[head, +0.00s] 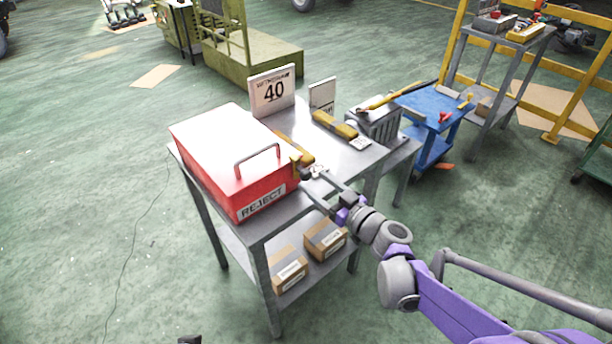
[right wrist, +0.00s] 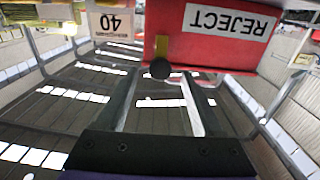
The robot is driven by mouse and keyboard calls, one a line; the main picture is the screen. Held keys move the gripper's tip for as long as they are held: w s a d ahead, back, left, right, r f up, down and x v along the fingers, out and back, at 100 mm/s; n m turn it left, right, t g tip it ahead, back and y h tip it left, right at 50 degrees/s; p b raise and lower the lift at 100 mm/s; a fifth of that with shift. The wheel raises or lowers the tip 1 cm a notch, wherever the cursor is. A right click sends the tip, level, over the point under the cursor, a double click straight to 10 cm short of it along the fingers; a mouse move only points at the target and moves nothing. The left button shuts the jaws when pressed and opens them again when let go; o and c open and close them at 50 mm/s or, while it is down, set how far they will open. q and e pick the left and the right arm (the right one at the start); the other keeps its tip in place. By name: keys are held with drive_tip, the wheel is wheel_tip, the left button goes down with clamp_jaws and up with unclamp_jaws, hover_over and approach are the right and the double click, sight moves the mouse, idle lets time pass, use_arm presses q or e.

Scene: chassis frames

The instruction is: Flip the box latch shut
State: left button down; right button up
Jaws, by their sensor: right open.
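A red box with a white lid (head: 225,142) stands on the grey table, its lid down and a grey handle on top. Its front bears a REJECT label, upside down in the right wrist view (right wrist: 228,20). A yellow latch (head: 296,168) is on the box's right side; in the right wrist view the latch (right wrist: 161,47) shows with a dark round knob (right wrist: 160,69). My right gripper (head: 314,174) is open and close to the latch, with the knob between the finger lines; contact is unclear. A small dark piece, likely my left gripper (head: 190,340), shows at the bottom edge.
The table (head: 345,167) also holds a sign reading 40 (head: 273,91), a smaller white sign (head: 322,96), a yellow-and-black tool (head: 335,125) and a grey slotted block (head: 375,120). Cartons (head: 325,239) lie on its lower shelf. A blue cart (head: 432,110) stands behind right.

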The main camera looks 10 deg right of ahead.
sight(308, 177)
drive_tip(key=shift+x, duration=2.2)
drive_tip(key=shift+c, duration=0.2)
clamp_jaws()
